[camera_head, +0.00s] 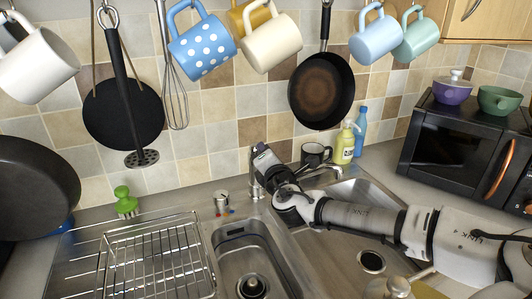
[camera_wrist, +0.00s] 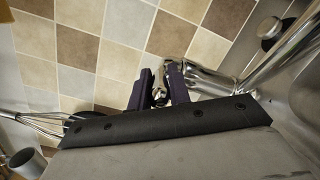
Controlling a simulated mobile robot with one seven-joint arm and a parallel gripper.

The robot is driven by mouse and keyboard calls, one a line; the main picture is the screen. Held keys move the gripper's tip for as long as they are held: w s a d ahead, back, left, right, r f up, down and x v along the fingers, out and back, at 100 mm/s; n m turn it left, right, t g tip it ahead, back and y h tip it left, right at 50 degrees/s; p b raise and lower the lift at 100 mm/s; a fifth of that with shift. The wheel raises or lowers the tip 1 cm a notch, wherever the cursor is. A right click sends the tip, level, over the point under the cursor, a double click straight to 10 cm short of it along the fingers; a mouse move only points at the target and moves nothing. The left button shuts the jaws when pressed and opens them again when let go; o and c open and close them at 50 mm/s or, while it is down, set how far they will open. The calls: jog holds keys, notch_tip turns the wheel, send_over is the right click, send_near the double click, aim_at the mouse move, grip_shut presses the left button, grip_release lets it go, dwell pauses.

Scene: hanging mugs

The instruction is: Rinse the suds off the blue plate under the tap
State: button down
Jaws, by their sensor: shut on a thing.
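The tap (camera_head: 322,167) stands behind the double sink, its spout reaching over the basins; no water stream shows. In the wrist view, the chrome tap (camera_wrist: 215,82) is just right of my gripper (camera_wrist: 160,92). The dark purple fingers are shut on a small metal part that looks like the tap's lever.
The left basin (camera_head: 240,262) looks empty. A wire rack (camera_head: 158,262) lies on the drainer. A yellow-green soap bottle (camera_head: 344,145) and a blue bottle (camera_head: 360,131) stand behind the tap. Mugs and pans hang above. A microwave (camera_head: 460,150) stands at right.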

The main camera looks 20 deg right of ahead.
jog(key=shift+w+r+g+p, duration=0.1)
jog(key=shift+r+g+p, duration=0.3)
jog(key=shift+p, duration=0.45)
jog(key=shift+f, duration=0.1)
jog(key=c, duration=1.3)
grip_release()
jog(key=s+a+r+b, duration=0.1)
jog(key=s+b, duration=0.2)
jog(key=s, duration=1)
jog(key=shift+s+a+r, duration=0.15)
jog(key=shift+s+a, duration=0.1)
jog(key=shift+s, duration=0.1)
